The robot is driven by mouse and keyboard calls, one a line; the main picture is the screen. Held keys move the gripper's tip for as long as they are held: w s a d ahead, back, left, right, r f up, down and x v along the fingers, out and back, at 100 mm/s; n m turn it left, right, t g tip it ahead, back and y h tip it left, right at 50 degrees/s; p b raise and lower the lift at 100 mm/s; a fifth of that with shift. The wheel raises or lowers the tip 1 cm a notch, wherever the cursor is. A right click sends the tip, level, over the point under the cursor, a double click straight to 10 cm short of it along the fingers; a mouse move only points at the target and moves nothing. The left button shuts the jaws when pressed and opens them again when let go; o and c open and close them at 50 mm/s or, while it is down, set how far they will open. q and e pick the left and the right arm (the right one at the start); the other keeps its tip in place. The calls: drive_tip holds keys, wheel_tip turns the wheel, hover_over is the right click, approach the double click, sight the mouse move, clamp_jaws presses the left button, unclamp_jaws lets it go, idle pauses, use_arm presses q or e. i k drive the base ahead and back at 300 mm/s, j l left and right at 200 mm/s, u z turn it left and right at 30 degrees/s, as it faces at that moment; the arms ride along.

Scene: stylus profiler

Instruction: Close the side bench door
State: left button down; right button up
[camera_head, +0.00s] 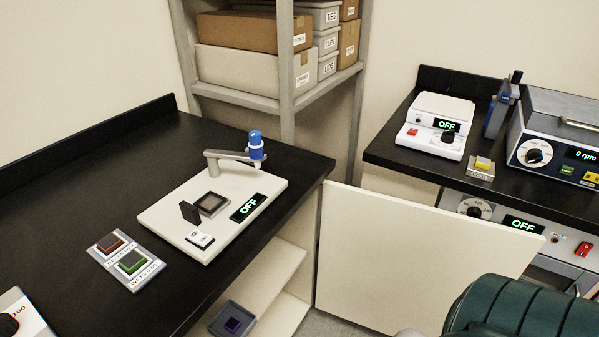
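The side bench door (400,255) is a plain cream panel. It stands open, swung out to the right from the corner of the black-topped side bench (70,200). Its left edge is by the bench's front corner, and its free edge reaches toward the right. Its lower right part is hidden behind a dark green ribbed part at the bottom right. Inside the open bench, shelves show, with a small grey tray (213,322) holding a dark purple piece. Neither of my grippers can be made out in the view.
On the side bench stand a white profiler (160,218) reading OFF and a button panel (112,283). A second bench (400,140) at the right holds instruments, with an oven-like unit below, partly behind the door. Shelving (286,70) with boxes stands at the back.

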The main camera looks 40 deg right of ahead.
sight(387, 265)
drive_tip(key=k+j+u, duration=0.65)
drive_tip(key=k+j, duration=0.1)
drive_tip(key=k, duration=0.1)
